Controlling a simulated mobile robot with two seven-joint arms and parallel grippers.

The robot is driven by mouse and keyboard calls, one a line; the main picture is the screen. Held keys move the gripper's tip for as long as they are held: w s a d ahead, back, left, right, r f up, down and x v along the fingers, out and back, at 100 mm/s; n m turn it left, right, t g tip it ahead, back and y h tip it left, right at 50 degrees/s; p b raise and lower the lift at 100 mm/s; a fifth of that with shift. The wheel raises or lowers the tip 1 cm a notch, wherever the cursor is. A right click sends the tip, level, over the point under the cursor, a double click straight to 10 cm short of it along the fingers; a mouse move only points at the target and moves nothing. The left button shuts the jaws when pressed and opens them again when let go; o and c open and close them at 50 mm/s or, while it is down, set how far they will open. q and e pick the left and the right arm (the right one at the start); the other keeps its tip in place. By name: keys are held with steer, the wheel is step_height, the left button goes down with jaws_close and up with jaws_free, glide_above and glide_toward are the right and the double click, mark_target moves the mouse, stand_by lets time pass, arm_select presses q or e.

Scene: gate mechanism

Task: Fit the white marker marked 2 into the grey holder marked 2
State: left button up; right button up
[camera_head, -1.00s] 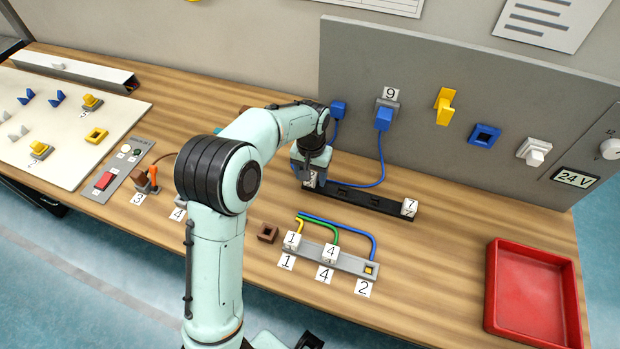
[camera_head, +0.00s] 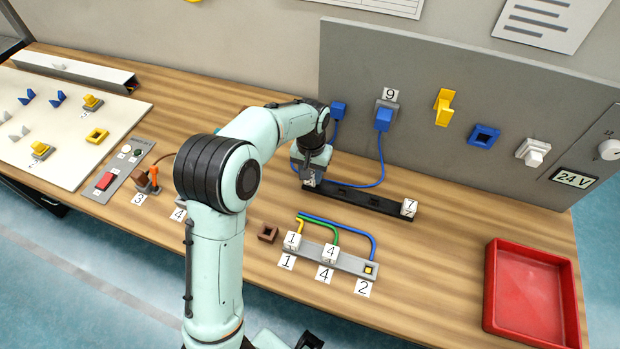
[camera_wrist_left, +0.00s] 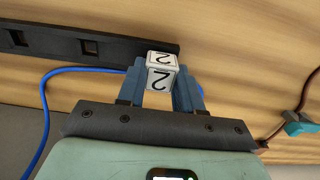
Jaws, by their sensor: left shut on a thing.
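My left gripper (camera_wrist_left: 161,84) is shut on a white marker (camera_wrist_left: 161,71), with a black 2 on two of its faces in the left wrist view. In the head view the left gripper (camera_head: 311,172) is at the left end of the black rail, and the marker (camera_head: 309,181) is small and partly hidden. I cannot tell whether the marker is clear of the rail. The grey holder (camera_head: 369,269) marked 2 is at the right end of the grey strip, its square opening uncovered, with the label 2 in front. My right gripper is not in view.
White markers 1 (camera_head: 292,240) and 4 (camera_head: 329,252) sit in the same grey strip, with coloured cables behind. The black rail (camera_head: 375,202) has open sockets. A brown block (camera_head: 267,232) lies left of the strip; a red tray (camera_head: 533,292) stands at right.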

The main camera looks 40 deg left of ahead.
arm_select(q)
steer(key=shift+r+p, duration=1.5)
steer(key=shift+r, duration=1.05)
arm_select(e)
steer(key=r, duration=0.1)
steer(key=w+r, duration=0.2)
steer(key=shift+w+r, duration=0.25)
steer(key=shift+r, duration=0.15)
